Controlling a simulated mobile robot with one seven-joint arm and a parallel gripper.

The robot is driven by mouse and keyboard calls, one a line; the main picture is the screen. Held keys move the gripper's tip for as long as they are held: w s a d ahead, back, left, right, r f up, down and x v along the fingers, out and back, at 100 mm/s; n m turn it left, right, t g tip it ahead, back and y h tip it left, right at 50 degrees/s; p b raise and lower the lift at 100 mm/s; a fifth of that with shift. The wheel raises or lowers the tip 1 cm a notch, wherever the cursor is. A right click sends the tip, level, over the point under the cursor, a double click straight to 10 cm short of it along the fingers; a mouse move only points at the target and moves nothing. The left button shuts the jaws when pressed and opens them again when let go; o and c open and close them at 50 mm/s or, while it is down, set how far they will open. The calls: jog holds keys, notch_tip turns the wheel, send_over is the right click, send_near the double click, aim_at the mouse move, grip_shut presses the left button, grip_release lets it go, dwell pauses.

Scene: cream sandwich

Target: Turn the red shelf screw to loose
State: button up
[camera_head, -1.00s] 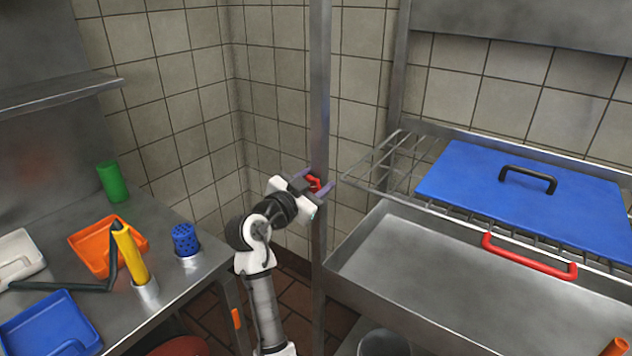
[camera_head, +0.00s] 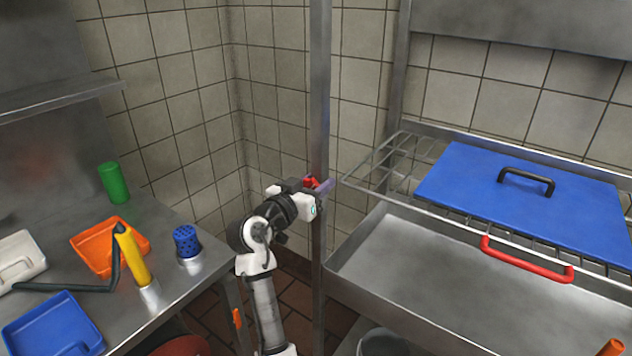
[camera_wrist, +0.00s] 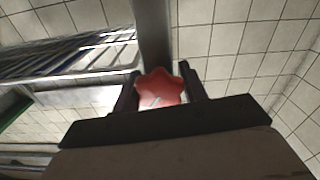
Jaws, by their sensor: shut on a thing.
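The red shelf screw (camera_wrist: 160,87) is a star-shaped knob on the upright metal post (camera_head: 319,90). In the wrist view it sits between the two dark fingers of my gripper (camera_wrist: 160,92), which are shut on it. In the head view the red screw (camera_head: 311,181) shows as a small patch at the post, partly hidden by my gripper (camera_head: 320,186). Whether the screw is tight or loose cannot be told.
A wire shelf (camera_head: 372,172) holding a blue lid (camera_head: 470,190) lies to the right, above a steel basin (camera_head: 440,262) with a red handle (camera_head: 527,262). On the left, a steel counter (camera_head: 190,290) bears trays, a green cylinder (camera_head: 113,182) and a yellow-handled tool (camera_head: 131,255).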

jog(key=shift+n, duration=0.4)
jog(key=o, duration=1)
jog(key=shift+c, duration=0.2)
jog(key=b+v, duration=0.3)
jog(key=v, duration=1.1)
